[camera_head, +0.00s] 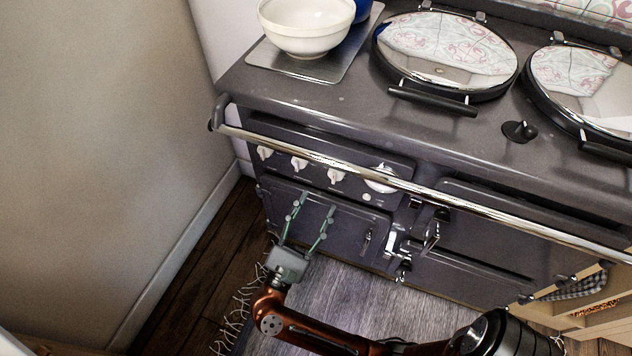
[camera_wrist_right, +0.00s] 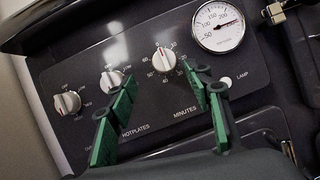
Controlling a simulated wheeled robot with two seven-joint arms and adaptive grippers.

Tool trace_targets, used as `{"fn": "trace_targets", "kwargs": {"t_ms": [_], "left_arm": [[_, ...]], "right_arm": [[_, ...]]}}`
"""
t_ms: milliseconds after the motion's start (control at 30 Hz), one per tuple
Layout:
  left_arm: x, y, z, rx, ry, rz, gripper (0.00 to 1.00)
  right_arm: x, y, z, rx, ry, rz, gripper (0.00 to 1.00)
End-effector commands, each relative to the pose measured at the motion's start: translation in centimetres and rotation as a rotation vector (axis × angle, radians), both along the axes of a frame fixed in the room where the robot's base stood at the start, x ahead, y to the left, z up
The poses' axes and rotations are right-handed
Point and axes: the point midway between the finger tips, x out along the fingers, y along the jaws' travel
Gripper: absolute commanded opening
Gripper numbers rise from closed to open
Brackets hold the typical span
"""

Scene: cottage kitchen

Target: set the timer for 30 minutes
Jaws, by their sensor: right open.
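The timer is a white round knob (camera_wrist_right: 163,60) on the dark control panel, with a ring of minute numbers and the word MINUTES below. A small reddish mark shows near its top; I cannot read its exact setting. In the head view it is the third knob from the left (camera_head: 335,175). My right gripper (camera_head: 315,205) is open and empty, just below and in front of the panel. In the wrist view its green fingers (camera_wrist_right: 160,76) are spread, with the knob between and beyond their tips, apparently untouched. My left gripper is not in view.
Two hotplate knobs (camera_wrist_right: 67,102) (camera_wrist_right: 112,81) sit left of the timer. A temperature gauge (camera_wrist_right: 218,27) and a lamp (camera_wrist_right: 226,81) are to its right. A chrome rail (camera_head: 480,212) runs along the cooker's front above the panel. A wall (camera_head: 100,130) stands at left.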

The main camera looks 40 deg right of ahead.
Motion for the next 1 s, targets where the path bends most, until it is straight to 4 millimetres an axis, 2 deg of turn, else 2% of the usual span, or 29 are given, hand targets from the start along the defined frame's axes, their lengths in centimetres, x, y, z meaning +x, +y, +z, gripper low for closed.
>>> {"fn": "trace_targets", "kwargs": {"t_ms": [100,500,600,1000], "left_arm": [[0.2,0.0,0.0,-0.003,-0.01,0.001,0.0],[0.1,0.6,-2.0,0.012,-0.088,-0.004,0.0],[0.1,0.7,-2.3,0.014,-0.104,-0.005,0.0],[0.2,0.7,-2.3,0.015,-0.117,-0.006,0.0]], "right_arm": [[-0.1,-0.7,-0.2,0.04,-0.035,-0.002,0.46],[1.2,-5.8,2.0,0.037,-0.035,-0.003,0.46],[1.4,-6.6,2.4,0.037,-0.034,-0.002,0.46],[1.5,-7.2,2.8,0.036,-0.033,-0.002,0.44]]}}
